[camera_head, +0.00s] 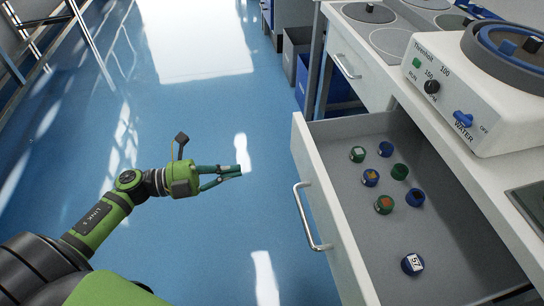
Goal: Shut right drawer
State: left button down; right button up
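The right drawer (323,209) is pulled well out from the white counter. Its white front faces left and carries a curved metal handle (307,217). Its grey inside holds several small round pieces, green ones (357,154) and blue ones (412,264), lying loose on the bottom. My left gripper (236,172) is over the blue floor, to the left of the drawer front and apart from the handle. Its fingertips come together with nothing seen between them. My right gripper is not in view.
A second drawer front (359,90) farther along the counter is closed. A white machine with a water switch (470,100) stands on the counter above the open drawer. Bins (297,50) stand under the counter's far end. The floor (215,125) left of the drawer is clear.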

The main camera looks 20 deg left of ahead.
aim_at(301, 160)
pick_arm(q)
jog(key=x, duration=1.3)
jog(key=shift+w+d, duration=0.1)
jog(key=shift+d, duration=0.15)
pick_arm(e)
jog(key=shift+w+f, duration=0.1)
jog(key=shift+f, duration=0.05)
pick_arm(q)
jog(key=shift+d+p, duration=0.1)
jog(key=shift+p, duration=0.2)
